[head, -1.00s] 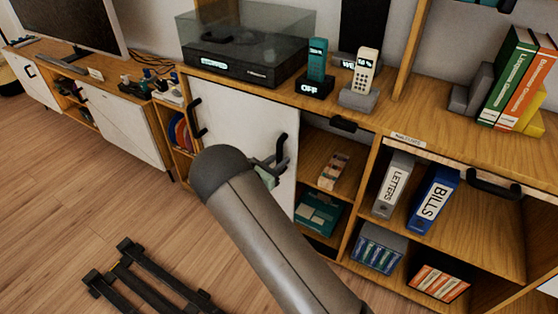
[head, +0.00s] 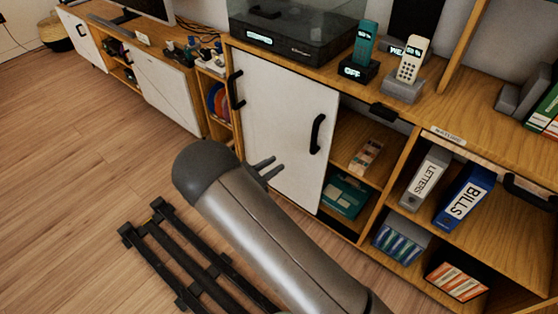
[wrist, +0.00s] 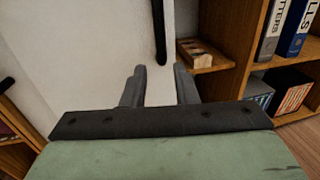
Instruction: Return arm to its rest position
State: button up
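My gripper (wrist: 160,85) shows in the wrist view with two grey fingers apart and nothing between them. In the head view its fingertips (head: 271,167) stick out past my grey arm, in front of the white cabinet door (head: 280,110). The gripper appears clear of the door's black handle (head: 317,133). Most of the gripper body is hidden behind my arm in the head view.
Right of the door are open shelves with a teal box (head: 346,194), a grey binder (head: 425,179) and a blue binder (head: 464,196). A turntable (head: 293,40) and two phones stand on top. Wooden floor (head: 70,150) is clear at left.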

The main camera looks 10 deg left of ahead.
dwell(0.4)
jog(key=s+d+r+m+g+y+p, duration=0.1)
jog(key=s+d+r+m+g+p, duration=0.5)
jog(key=d+r, duration=0.45)
jog(key=s+d+r+m+g+y+p, duration=0.1)
jog(key=s+d+r+m+g+p, duration=0.2)
jog(key=d+r+m+g+p, duration=0.5)
jog(key=s+d+r+m+y+p, duration=0.2)
jog(key=s+r+m+y+p, duration=0.2)
jog(key=s+r, duration=0.5)
jog(key=s+d+r+m+t+y+p, duration=0.1)
jog(key=s+d+r+m+y+p, duration=0.1)
jog(key=s+r+m+y+p, duration=0.2)
jog(key=s+r+m+y, duration=0.2)
jog(key=s+r+m, duration=0.2)
jog(key=s+r, duration=0.1)
jog(key=shift+d+r+m+y, duration=0.15)
jog(key=shift+r+m+y, duration=0.25)
jog(key=shift+r, duration=0.5)
